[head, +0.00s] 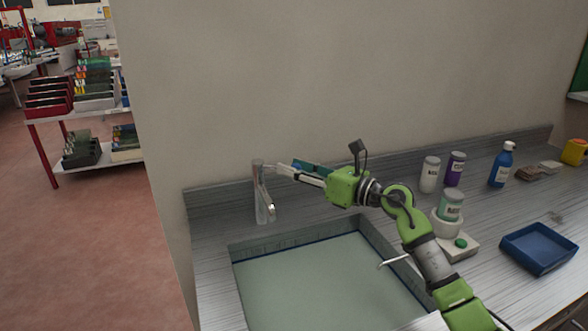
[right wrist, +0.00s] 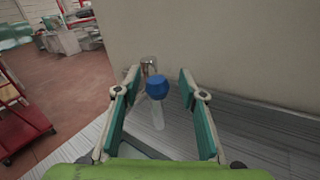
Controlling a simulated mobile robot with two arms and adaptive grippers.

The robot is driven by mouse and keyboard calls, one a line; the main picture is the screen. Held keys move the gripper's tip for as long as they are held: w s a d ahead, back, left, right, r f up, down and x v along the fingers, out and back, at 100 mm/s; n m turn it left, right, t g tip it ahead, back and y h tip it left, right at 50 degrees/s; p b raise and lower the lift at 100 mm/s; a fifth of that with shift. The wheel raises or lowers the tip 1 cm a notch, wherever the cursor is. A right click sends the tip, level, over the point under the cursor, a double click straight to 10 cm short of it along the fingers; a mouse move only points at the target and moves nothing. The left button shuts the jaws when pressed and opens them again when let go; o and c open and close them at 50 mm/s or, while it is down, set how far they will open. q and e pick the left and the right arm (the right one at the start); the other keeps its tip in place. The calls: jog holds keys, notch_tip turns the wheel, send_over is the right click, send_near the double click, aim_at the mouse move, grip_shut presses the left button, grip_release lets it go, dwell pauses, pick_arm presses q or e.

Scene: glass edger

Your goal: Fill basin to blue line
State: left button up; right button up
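The basin (head: 362,226) is sunk in the metal counter in the head view. Its pale green surface (head: 320,285) looks like water and meets the far wall at or just below the blue line (head: 300,246). The tap (head: 262,192) stands at the back left of the basin. I cannot tell whether water runs from it. My right gripper (head: 284,170) is beside the tap's top. In the right wrist view it (right wrist: 160,76) is open, with the tap's blue knob (right wrist: 157,87) seen between the fingers; contact is not visible. My left gripper is out of view.
On the counter to the right are a small device with a green button (head: 461,243), a white bottle (head: 430,174), a purple bottle (head: 454,168), a blue spray bottle (head: 502,165) and a blue tray (head: 540,248). A wall rises behind. A red shelf cart (right wrist: 22,122) stands left.

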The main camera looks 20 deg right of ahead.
jog(key=shift+s, duration=0.1)
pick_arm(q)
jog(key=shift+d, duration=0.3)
pick_arm(e)
jog(key=v, duration=1.2)
